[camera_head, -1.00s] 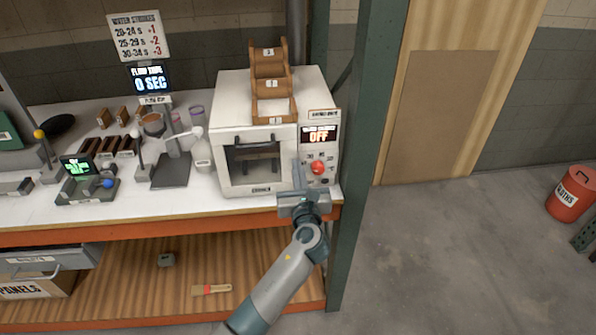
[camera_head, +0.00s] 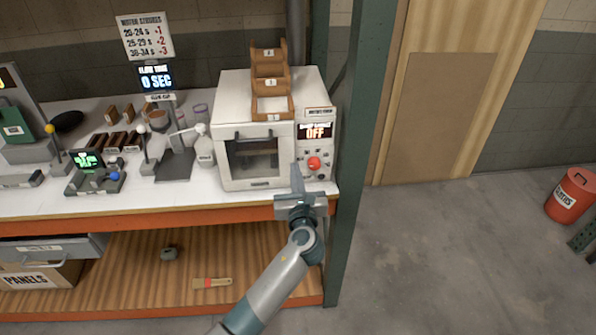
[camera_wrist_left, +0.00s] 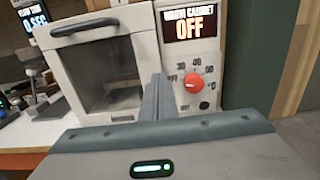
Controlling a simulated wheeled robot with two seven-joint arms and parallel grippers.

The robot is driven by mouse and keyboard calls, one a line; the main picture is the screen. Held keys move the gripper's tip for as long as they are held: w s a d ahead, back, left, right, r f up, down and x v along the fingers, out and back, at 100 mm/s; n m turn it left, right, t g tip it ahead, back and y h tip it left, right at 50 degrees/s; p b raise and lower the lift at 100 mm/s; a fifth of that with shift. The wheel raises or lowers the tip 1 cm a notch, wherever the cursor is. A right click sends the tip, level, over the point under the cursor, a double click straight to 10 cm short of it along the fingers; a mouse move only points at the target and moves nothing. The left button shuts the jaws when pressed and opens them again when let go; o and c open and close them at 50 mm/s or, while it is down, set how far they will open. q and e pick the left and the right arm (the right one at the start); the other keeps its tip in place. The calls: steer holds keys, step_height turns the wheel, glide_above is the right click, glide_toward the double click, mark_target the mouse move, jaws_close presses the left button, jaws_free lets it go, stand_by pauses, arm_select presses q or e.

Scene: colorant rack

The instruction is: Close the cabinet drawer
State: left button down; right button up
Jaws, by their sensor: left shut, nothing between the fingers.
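The white cabinet (camera_head: 230,100) stands on the workbench, with "OFF" on its display and a red knob (camera_head: 314,163). Its windowed front (camera_head: 228,170), with a dark bar handle (camera_head: 253,134) near the top, looks flush or nearly flush with the body; I cannot tell whether a small gap is left. The front also shows in the left wrist view (camera_wrist_left: 145,62). My left gripper (camera_head: 297,180) is shut and empty, its fingers upright before the seam between front and control panel. I cannot tell whether they touch. My right gripper is not in view.
A brown stepped rack (camera_head: 270,85) sits on the cabinet. Small devices and bottles crowd the bench to the left. A green post (camera_head: 357,150) rises close on the right. A grey drawer (camera_head: 60,246) and a brush (camera_head: 212,283) are on the lower shelf.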

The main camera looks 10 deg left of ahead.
arm_select(q)
steer(key=b+v, duration=0.3)
steer(key=v, duration=0.7)
steer(key=shift+s, duration=0.25)
steer(key=shift+d, duration=0.1)
